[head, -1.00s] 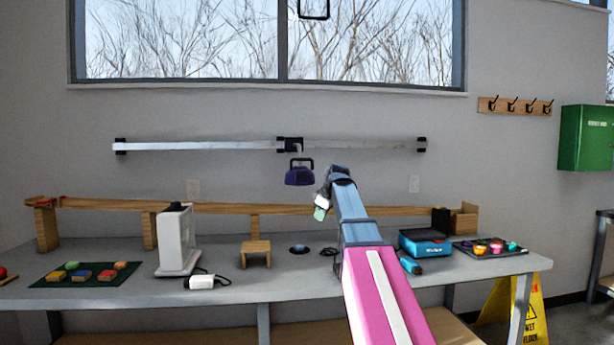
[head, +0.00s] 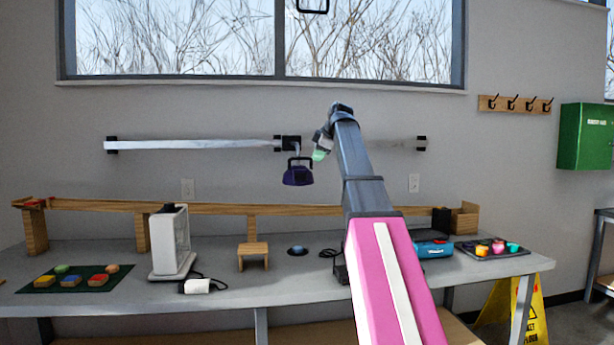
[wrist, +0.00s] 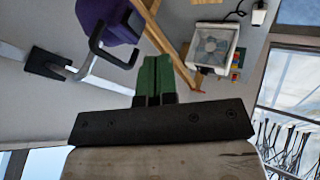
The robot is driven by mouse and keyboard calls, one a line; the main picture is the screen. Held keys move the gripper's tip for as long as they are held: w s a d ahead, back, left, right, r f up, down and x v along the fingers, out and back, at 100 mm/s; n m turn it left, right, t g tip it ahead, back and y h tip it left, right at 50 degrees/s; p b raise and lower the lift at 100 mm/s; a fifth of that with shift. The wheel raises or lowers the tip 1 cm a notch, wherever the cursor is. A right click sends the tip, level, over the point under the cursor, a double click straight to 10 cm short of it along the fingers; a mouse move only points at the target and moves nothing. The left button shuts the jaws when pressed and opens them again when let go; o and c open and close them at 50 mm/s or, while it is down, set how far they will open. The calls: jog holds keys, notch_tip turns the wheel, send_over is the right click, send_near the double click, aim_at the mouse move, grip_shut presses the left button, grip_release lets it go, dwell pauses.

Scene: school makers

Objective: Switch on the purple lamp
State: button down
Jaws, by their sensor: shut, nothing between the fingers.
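The purple lamp (head: 298,176) hangs from a bracket on the silver wall rail, with a black handle loop on its top. It also shows at the top of the wrist view (wrist: 104,22), with its black handle beside my fingers. My gripper (head: 319,154) is to the right of the lamp, a little higher in the picture, and looks apart from it. In the wrist view my green fingers (wrist: 153,75) are together with nothing between them. I cannot make out a switch on the lamp.
The silver rail (head: 190,145) runs along the wall under the window. Below is a grey workbench (head: 290,290) with a white fan-like device (head: 170,240), a small wooden stool (head: 253,250), a blue box (head: 433,248) and a long wooden ramp (head: 100,206). The air left of the lamp is free.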

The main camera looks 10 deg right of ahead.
aim_at(301, 177)
jog(key=w+a+f, duration=0.2)
jog(key=w+f, duration=0.6)
jog(key=w, duration=0.1)
jog(key=shift+a, duration=0.35)
jog(key=shift+w, duration=0.15)
